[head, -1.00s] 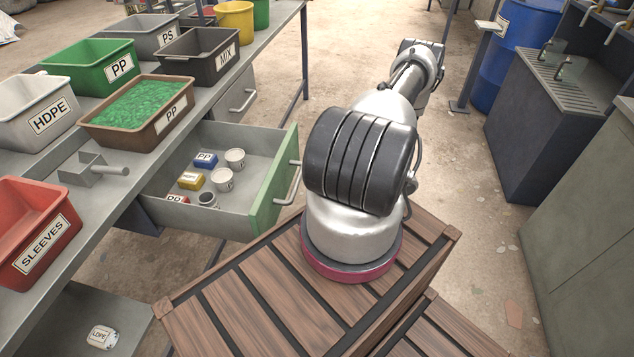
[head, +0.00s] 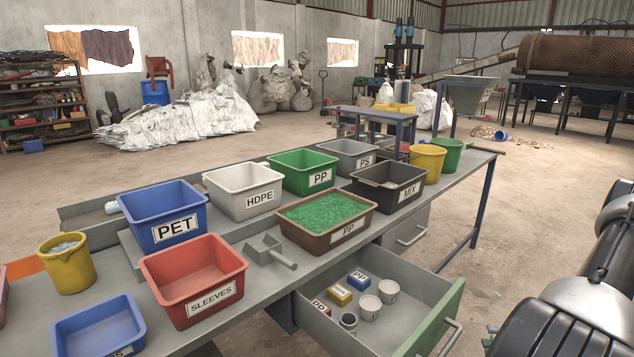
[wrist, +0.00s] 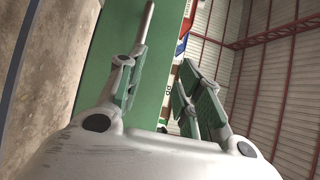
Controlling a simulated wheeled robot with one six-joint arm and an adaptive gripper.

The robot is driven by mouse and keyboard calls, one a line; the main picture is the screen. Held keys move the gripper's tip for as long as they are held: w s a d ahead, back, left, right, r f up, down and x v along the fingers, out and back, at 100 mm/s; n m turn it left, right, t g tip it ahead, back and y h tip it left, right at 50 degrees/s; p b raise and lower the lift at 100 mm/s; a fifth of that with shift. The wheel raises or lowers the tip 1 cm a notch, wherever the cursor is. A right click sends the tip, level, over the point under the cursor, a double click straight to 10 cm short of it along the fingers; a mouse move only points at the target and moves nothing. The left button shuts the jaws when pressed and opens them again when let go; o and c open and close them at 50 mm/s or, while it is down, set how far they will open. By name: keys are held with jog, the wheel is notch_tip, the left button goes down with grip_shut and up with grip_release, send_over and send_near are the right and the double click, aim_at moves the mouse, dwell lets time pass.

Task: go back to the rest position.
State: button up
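My gripper (wrist: 166,88) shows in the wrist view with its two green-padded fingers apart, and nothing is seen held between them. A green panel (wrist: 110,55) fills the space behind the fingers; it looks like the green drawer front. A thin metal bar (wrist: 148,18) runs up by the left finger; I cannot tell whether they touch.
The drawer with a green front (head: 435,320) stands pulled out, holding small labelled blocks and cups. The workbench (head: 245,290) carries several bins, among them a brown PP bin (head: 290,228) of green flakes, and a metal scoop (head: 268,250). Open floor (head: 540,200) lies right of the bench.

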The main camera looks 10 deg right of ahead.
jog(key=w+a+r+n+g+h, duration=0.1)
jog(key=a+r+g+h, duration=0.15)
jog(key=r, duration=0.55)
jog(key=w+a+r+n+g+h, duration=0.1)
jog(key=a+r+g+h, duration=0.15)
jog(key=r, duration=0.45)
jog(key=w+a+r+n+g+h, duration=0.15)
jog(key=r+g+h, duration=0.25)
jog(key=r, duration=0.4)
jog(key=s+a+r+t+h, duration=0.3)
jog(key=s+r+h, duration=0.1)
jog(key=r, duration=0.3)
jog(key=s+a+r+t+h, duration=0.4)
jog(key=r, duration=0.3)
jog(key=shift+s+a+r, duration=0.3)
jog(key=shift+s, duration=0.05)
